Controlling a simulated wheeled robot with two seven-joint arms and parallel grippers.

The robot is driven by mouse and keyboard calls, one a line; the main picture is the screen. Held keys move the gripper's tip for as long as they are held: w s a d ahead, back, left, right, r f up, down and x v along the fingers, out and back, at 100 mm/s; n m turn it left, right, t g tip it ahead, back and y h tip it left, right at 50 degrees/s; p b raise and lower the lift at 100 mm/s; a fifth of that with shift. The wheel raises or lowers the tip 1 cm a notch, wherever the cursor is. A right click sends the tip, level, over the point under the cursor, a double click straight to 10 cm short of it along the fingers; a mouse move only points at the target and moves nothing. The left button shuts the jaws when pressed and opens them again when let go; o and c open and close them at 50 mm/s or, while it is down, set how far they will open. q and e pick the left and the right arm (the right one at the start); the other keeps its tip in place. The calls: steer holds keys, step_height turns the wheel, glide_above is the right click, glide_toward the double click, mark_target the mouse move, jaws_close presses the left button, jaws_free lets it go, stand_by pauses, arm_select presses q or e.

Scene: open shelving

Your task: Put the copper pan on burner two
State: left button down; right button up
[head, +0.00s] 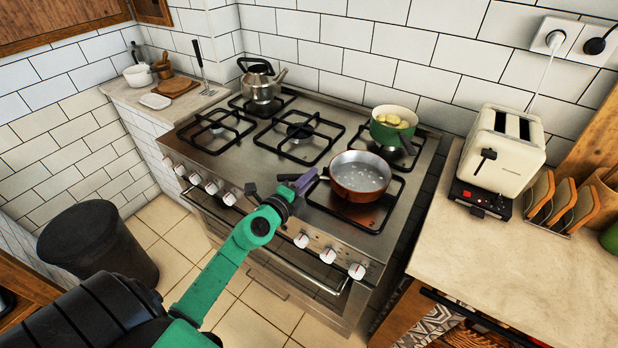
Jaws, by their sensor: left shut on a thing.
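The copper pan (345,191) holds clear, bubbling liquid and is upright over the front right burner (385,213) of the steel stove. I cannot tell whether its base touches the grate. My left gripper (301,182) is at the pan's left side, shut on its handle, which is mostly hidden by the fingers. A small mark that looks like a 2 shows on the stove just in front of the pan. My right gripper is not in view.
A green pot (390,134) with pale food stands on the back right burner, close behind the pan. A steel kettle (261,84) stands at the back left. The middle and front left burners are bare. A toaster (503,150) is on the right counter.

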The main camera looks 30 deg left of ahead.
arm_select(q)
steer(key=c, duration=0.8)
jaws_free()
steer(key=shift+r, duration=0.1)
steer(key=shift+o, duration=0.2)
steer(key=shift+s, duration=0.1)
